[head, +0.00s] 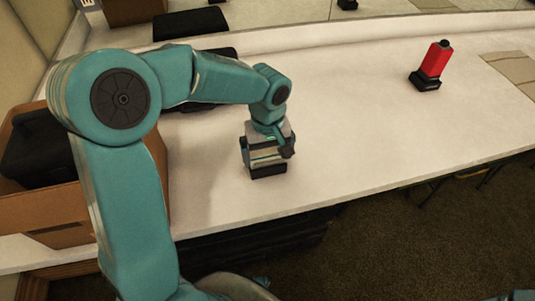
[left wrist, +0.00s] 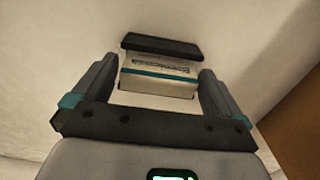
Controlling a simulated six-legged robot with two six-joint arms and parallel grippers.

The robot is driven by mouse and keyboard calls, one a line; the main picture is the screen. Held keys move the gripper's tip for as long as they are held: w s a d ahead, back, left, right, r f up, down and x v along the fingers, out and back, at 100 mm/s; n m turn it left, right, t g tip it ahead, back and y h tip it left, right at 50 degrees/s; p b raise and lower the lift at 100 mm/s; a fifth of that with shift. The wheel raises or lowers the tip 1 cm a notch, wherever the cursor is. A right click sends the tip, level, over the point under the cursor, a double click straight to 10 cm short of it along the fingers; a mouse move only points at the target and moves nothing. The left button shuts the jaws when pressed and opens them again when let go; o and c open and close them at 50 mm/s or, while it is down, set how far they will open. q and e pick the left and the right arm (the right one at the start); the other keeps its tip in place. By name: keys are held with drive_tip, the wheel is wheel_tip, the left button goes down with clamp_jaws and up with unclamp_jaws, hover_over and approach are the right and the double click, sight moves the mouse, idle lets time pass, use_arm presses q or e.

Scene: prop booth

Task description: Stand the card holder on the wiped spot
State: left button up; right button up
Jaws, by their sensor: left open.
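The card holder (head: 268,171), a white block with a teal stripe and a black base, stands on the white counter below my left gripper (head: 267,150). In the left wrist view the white block (left wrist: 158,75) lies between the two fingers, with the black part (left wrist: 160,46) beyond it. My left gripper is open around it. I cannot tell whether the fingers touch its sides. The gripper hides the holder's upper part in the head view. No wiped spot can be told for sure on the counter. My right gripper is not in view.
A red bottle (head: 435,60) with a black cap and base stands at the right. A beige patch (head: 515,68) lies beyond it. A cardboard box (head: 62,212) with a dark item stands at the left. Black objects (head: 190,24) lie behind my arm. The counter (head: 350,120) between holder and bottle is clear.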

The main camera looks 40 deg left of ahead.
sight(267, 155)
use_arm(q)
wheel_tip(267, 155, up, 11)
drive_tip(key=p, duration=0.1)
idle(0.7)
